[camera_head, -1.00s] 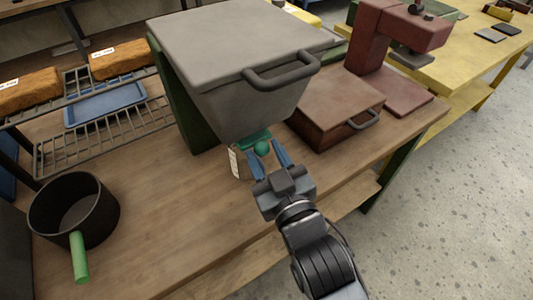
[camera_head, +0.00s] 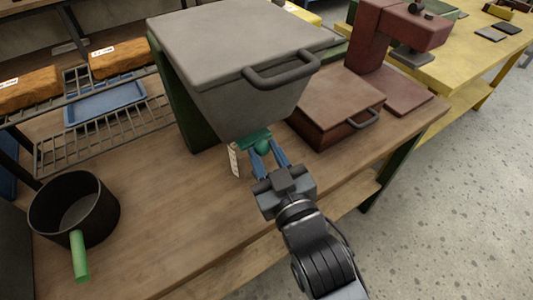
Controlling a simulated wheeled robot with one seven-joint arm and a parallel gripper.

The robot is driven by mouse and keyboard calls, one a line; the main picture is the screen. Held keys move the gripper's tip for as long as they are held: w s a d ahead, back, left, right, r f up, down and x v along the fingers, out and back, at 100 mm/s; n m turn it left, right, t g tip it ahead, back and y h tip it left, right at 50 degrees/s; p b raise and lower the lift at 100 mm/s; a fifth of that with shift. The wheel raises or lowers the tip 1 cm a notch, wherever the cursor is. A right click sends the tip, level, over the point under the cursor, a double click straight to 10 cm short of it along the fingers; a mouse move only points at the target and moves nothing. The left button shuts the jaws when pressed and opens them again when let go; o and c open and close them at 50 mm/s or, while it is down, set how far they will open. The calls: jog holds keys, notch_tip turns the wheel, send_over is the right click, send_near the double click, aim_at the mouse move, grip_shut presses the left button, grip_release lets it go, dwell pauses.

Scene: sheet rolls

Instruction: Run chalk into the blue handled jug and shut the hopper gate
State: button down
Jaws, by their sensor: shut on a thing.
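The grey hopper (camera_head: 232,85) stands on the wooden bench in a dark green frame, its lid closed. Under it is a teal gate plate (camera_head: 247,142) with a round teal knob (camera_head: 262,147). My gripper (camera_head: 266,154) has its blue fingers closed around this knob. A white tag (camera_head: 234,160) hangs beside the plate. I see no blue handled jug and no chalk. The space beneath the hopper is largely hidden. The only handled vessel in view is a black pot (camera_head: 72,212) with a green handle, at the left; it looks empty.
A brown-red box (camera_head: 330,108) with a handle and a red stand machine (camera_head: 372,45) are right of the hopper. A wire rack (camera_head: 105,130) with a blue tray (camera_head: 105,103) and orange-brown blocks (camera_head: 28,88) is at left. The bench front is clear.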

jog(key=shift+d+p+v, duration=0.25)
jog(key=shift+p+v, duration=0.2)
jog(key=shift+v, duration=1)
jog(key=c, duration=1.1)
grip_release()
jog(key=shift+w, duration=0.15)
jog(key=shift+b+v, duration=0.7)
jog(key=shift+v, duration=3.25)
